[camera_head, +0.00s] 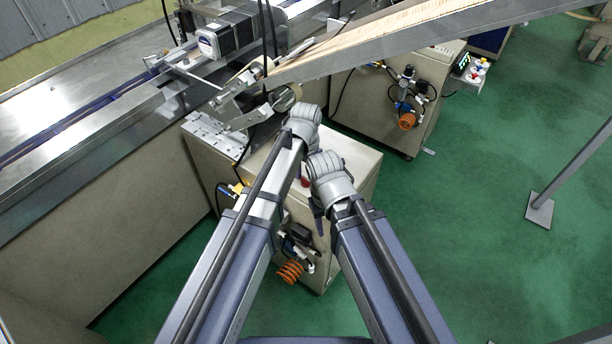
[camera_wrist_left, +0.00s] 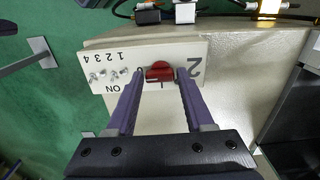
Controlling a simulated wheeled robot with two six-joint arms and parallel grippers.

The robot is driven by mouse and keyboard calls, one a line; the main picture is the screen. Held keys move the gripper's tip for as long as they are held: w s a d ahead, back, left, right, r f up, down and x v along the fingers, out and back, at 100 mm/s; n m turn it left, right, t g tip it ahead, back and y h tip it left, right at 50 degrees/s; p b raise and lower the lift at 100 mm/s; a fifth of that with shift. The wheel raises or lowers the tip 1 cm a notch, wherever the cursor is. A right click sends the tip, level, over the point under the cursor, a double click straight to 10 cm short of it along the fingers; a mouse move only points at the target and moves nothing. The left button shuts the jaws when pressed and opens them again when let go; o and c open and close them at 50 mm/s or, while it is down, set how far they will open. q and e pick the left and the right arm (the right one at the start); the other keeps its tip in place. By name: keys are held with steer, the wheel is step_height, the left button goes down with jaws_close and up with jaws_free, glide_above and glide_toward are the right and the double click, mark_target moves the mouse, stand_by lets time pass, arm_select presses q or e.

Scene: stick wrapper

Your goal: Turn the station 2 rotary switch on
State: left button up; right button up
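The station 2 rotary switch is a red knob (camera_wrist_left: 160,71) on a pale panel (camera_wrist_left: 190,92) marked "2", "0" and "1" in the left wrist view. The lettering appears upside down. My left gripper (camera_wrist_left: 161,76) has its two purple fingers on either side of the knob, with narrow gaps showing; contact is not clear. In the head view, a small bit of red (camera_head: 305,182) shows between my arms on the cabinet top. My arms hide most of the panel there. My right gripper is mostly hidden behind its arm, and its fingers cannot be made out clearly.
Small toggle switches (camera_wrist_left: 108,74) marked 1 to 4, with an "ON" label, sit beside the knob. The cabinet (camera_head: 362,178) stands beside a conveyor (camera_head: 90,105). A sloping chute (camera_head: 400,38) crosses above. Green floor (camera_head: 470,220) is open on the right.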

arm_select(q)
jaws_close()
steer(key=shift+n, duration=0.3)
steer(key=n, duration=0.3)
steer(key=shift+n, duration=0.3)
steer(key=n, duration=0.4)
steer(key=shift+n, duration=0.3)
steer(key=n, duration=0.4)
steer(key=shift+n, duration=2)
